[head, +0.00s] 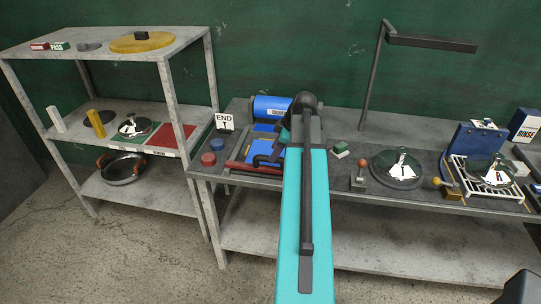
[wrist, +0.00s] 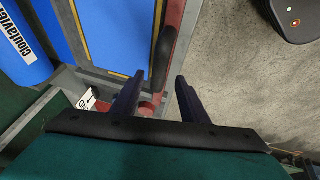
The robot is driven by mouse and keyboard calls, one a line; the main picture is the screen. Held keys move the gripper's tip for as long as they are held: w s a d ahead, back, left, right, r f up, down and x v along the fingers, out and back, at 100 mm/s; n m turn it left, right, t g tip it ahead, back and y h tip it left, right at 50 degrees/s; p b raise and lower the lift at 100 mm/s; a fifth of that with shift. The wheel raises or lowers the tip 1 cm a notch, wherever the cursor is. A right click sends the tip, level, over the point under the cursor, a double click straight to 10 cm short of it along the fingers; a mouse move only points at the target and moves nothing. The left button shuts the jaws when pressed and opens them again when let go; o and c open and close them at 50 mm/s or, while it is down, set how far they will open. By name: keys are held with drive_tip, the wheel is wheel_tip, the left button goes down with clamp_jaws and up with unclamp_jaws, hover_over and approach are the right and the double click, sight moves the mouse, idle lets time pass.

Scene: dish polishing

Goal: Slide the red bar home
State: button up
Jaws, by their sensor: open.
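The red bar (head: 246,167) lies along the front edge of a machine with a blue panel and a blue cylinder (head: 272,106) on the bench. In the wrist view the red bar (wrist: 173,42) runs beside the blue panel (wrist: 112,32), with a black handle (wrist: 161,55) on it. My gripper (wrist: 157,88) is open. Its two fingers stand apart on either side of the bar's near end; I cannot tell whether they touch it. In the head view my arm hides part of the machine and bar, and my gripper (head: 262,156) is partly hidden.
A red-knobbed lever (head: 359,174) and a round plate (head: 398,170) stand to the right. A grey shelf (head: 125,110) stands at left.

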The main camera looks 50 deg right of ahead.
drive_tip(key=shift+p+x, duration=0.5)
drive_tip(key=shift+x, duration=1.45)
